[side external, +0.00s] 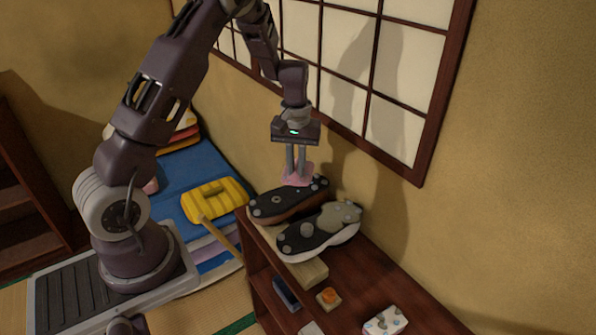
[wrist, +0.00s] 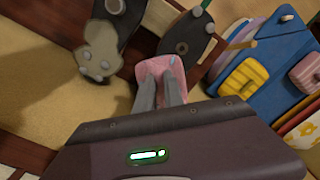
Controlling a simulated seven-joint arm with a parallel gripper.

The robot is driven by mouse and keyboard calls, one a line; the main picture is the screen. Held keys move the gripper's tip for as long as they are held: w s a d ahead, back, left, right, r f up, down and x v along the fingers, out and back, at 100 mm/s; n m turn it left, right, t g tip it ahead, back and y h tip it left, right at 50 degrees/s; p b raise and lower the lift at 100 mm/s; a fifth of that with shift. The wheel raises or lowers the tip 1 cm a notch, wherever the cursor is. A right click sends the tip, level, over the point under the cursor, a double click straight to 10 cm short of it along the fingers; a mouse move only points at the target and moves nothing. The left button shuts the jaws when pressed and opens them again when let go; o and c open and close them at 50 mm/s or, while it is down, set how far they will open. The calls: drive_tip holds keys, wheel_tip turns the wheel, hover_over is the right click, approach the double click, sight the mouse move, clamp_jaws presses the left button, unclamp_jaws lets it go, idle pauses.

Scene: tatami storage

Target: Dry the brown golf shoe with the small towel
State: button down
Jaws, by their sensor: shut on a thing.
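The brown golf shoe (side external: 275,203) lies sole up on the shelf top, its dark studded sole facing upward and its brown side low. It also shows in the wrist view (wrist: 190,37). My gripper (side external: 297,172) points down over the shoe's far end and is shut on a pink cloth, the small towel (side external: 298,180). In the wrist view the towel (wrist: 160,70) sticks out past my fingertips and overlaps the near end of the brown shoe. The towel seems to touch the sole, but I cannot tell for sure.
A black and white shoe (side external: 318,232) lies sole up beside the brown one, on a wooden block (side external: 308,270). An orange-topped item (side external: 328,298) and a spotted box (side external: 385,321) are on the shelf (side external: 365,290). A window wall stands close behind.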

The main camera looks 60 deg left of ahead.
sight(295, 180)
drive_tip(key=shift+f, duration=2.4)
drive_tip(key=shift+f, duration=0.65)
drive_tip(key=shift+s+d, duration=0.1)
drive_tip(key=shift+s+d, duration=0.6)
drive_tip(key=shift+w+a, duration=0.1)
drive_tip(key=shift+r, duration=0.15)
drive_tip(key=shift+r, duration=2.9)
